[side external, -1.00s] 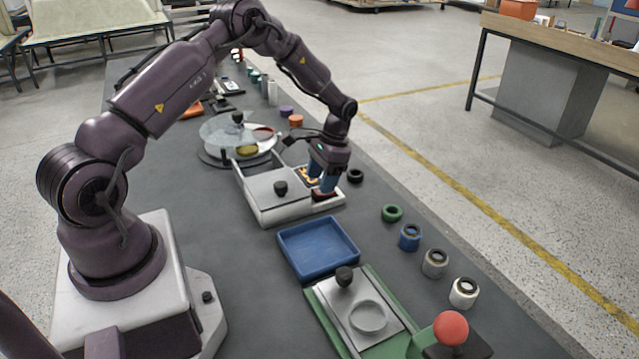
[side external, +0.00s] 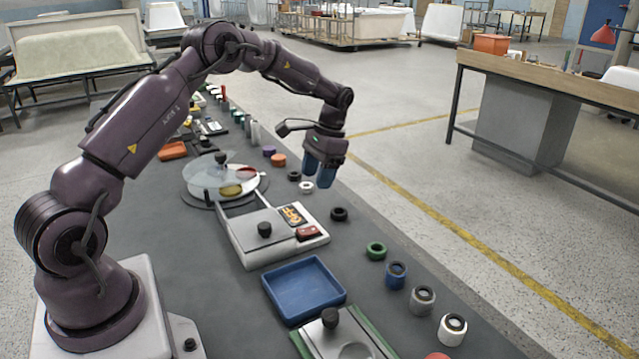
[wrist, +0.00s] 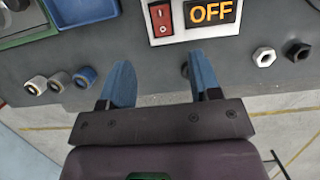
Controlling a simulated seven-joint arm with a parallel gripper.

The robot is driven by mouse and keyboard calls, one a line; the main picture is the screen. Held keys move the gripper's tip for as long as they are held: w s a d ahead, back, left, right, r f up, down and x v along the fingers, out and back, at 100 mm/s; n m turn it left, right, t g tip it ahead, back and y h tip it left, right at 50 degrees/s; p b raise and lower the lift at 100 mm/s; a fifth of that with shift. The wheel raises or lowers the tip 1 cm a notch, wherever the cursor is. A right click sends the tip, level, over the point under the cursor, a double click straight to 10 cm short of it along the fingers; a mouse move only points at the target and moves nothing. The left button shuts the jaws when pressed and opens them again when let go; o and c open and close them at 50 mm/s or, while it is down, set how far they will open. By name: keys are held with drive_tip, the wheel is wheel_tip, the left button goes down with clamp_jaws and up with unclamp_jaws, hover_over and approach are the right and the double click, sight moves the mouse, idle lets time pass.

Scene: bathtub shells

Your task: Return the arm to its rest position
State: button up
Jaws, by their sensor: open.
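My gripper (side external: 322,170) is raised in the air over the right edge of the dark bench, above and beyond the white box. In the wrist view my gripper (wrist: 165,85) has its two blue fingers apart with nothing between them. The white box (side external: 262,252) has a black knob, a red rocker switch (side external: 309,232) and a display (side external: 293,214). The wrist view shows the red switch (wrist: 160,17) beside the display (wrist: 212,12), which reads OFF. The fingers touch nothing.
A blue tray (side external: 303,288) lies in front of the box. A round dish with a clear lid (side external: 208,176) stands behind it. Several rings and jars, including a green ring (side external: 376,250) and a white jar (side external: 452,329), line the bench's right edge. The air around my gripper is clear.

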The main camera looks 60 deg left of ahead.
drive_tip(key=s+d+r+t, duration=0.4)
drive_tip(key=s+d+r, duration=0.5)
drive_tip(key=s, duration=0.3)
drive_tip(key=s+d+r+t, duration=0.5)
drive_tip(key=s+d+r, duration=0.5)
drive_tip(key=s, duration=0.2)
drive_tip(key=shift+s+r, duration=0.2)
drive_tip(key=shift+s, duration=0.1)
